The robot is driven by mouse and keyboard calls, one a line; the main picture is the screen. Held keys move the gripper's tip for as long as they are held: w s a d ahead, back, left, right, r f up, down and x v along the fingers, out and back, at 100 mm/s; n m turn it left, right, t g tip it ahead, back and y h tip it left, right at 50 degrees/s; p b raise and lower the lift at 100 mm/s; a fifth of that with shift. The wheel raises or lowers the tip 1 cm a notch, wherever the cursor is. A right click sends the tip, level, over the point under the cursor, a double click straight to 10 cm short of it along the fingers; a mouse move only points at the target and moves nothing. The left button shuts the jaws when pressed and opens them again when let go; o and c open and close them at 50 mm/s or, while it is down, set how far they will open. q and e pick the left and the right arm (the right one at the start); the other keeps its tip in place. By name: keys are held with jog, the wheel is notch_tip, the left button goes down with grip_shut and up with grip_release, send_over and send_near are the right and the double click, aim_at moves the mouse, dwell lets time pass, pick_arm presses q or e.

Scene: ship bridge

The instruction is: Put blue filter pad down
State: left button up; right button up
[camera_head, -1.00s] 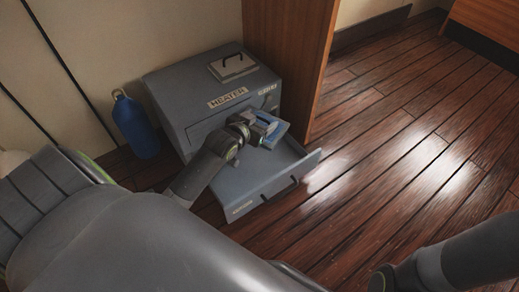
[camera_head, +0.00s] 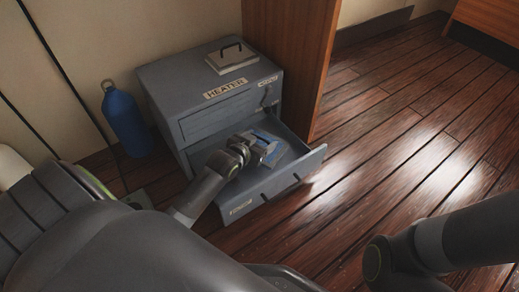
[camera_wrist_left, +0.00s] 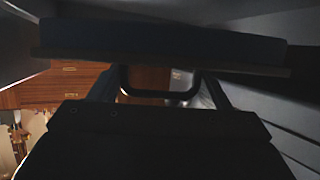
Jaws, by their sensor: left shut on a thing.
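The blue filter pad (camera_head: 272,150) is in the head view, inside the open lower drawer (camera_head: 245,200) of the grey heater cabinet. My left gripper (camera_head: 257,152) reaches down into the drawer and is shut on the pad. In the left wrist view the pad (camera_wrist_left: 165,38) is a dark slab across the top, with a handle (camera_wrist_left: 160,94) between the fingers. Whether the pad touches the drawer floor I cannot tell. My right gripper is out of view; only part of that arm shows at the lower right.
The grey heater cabinet (camera_head: 190,103) has a handled plate (camera_head: 231,58) on top. A blue bottle (camera_head: 125,120) stands left of it. A wooden panel (camera_head: 288,60) rises behind the drawer's right side. The plank floor (camera_head: 400,130) to the right is clear.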

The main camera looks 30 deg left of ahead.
pick_arm(q)
notch_tip(320, 180, down, 3)
jog(key=shift+f+b, duration=0.1)
jog(key=shift+b, duration=0.8)
jog(key=shift+f, duration=0.45)
jog(key=o, duration=1.1)
jog(key=shift+c, duration=0.2)
